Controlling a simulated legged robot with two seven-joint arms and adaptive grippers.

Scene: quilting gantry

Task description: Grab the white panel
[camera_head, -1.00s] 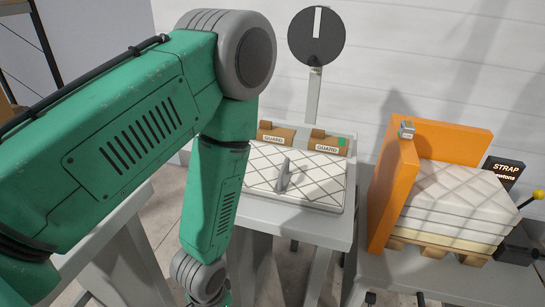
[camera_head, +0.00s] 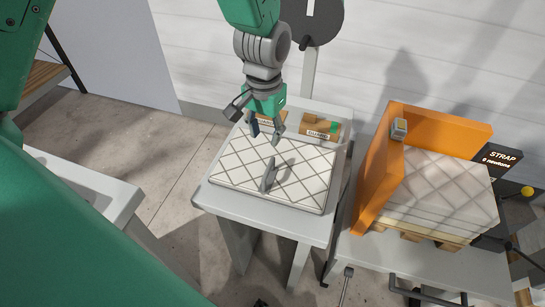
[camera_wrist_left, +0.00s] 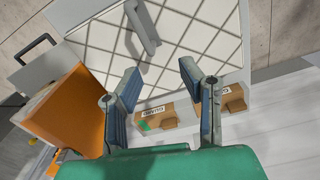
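The white panel (camera_head: 302,184) is quilted with a dark diamond grid and lies flat on a small grey table (camera_head: 248,213). A grey upright handle (camera_head: 268,177) stands near its middle. My left gripper (camera_head: 266,133) points down over the panel's back edge, behind the handle, with its fingers apart and nothing between them. In the left wrist view the open fingers (camera_wrist_left: 161,72) frame part of the panel (camera_wrist_left: 195,38), and the handle (camera_wrist_left: 142,28) is beyond the fingertips. My right gripper is not in view.
Brown blocks marked GUARD (camera_head: 320,127) sit along the table's back. To the right, an orange corner frame (camera_head: 380,180) borders a pallet stack of white quilted pads (camera_head: 440,195). A dark STRAP display (camera_head: 499,165) stands beside it. A dark round disc on a post (camera_head: 309,65) rises behind the table.

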